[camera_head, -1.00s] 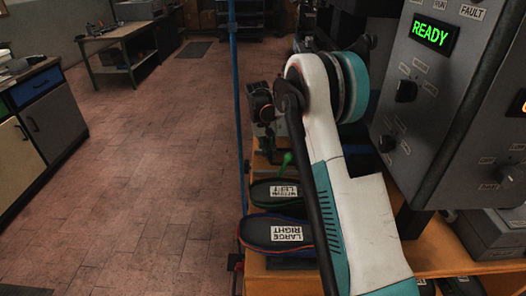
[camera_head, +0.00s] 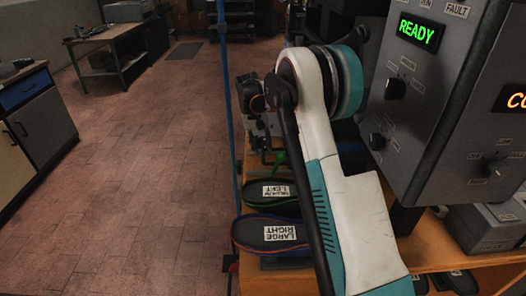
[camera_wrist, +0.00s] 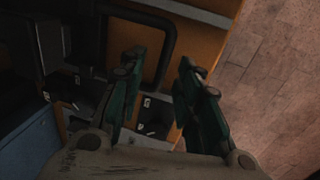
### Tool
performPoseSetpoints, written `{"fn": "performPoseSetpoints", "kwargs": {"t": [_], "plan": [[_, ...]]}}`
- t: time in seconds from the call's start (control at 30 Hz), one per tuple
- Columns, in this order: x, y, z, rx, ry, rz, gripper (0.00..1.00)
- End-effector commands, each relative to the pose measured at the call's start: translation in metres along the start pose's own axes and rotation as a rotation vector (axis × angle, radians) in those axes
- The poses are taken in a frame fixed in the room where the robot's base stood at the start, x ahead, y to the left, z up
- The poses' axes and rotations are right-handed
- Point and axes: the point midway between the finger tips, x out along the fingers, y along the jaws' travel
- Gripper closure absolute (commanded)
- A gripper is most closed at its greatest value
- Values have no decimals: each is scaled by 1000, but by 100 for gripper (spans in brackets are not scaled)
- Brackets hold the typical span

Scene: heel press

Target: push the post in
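I cannot make out the post for sure in either view. A grey press console (camera_head: 440,105) stands at the right with a lit green READY display (camera_head: 418,32) and knobs. An amber display (camera_head: 516,99) is cut off at the right edge. My gripper (camera_wrist: 160,62) shows in the wrist view with its two dark green fingers apart and nothing seen between them. In the head view my own arm hides much of the bench.
Insoles labelled LARGE RIGHT (camera_head: 271,233) and LEFT (camera_head: 272,195) lie on the orange bench (camera_head: 275,281). A blue upright pole (camera_head: 229,120) stands at its left. A dark bent bar (camera_wrist: 165,50) is near my fingers in the wrist view. The brick-red floor (camera_head: 140,150) is clear.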

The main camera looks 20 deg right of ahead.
Motion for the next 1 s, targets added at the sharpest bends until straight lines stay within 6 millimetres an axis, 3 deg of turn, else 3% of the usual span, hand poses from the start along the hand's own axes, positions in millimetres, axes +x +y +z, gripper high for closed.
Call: {"fn": "performPoseSetpoints", "kwargs": {"t": [0.2, 0.4, 0.6, 1.0], "plan": [[-46, 0, 0, 0, 0, 1, 69], [-76, 0, 0, 1, 0, 1, 69], [-88, 0, 0, 1, -1, 1, 69], [-88, 0, 0, 1, -1, 1, 69]]}}
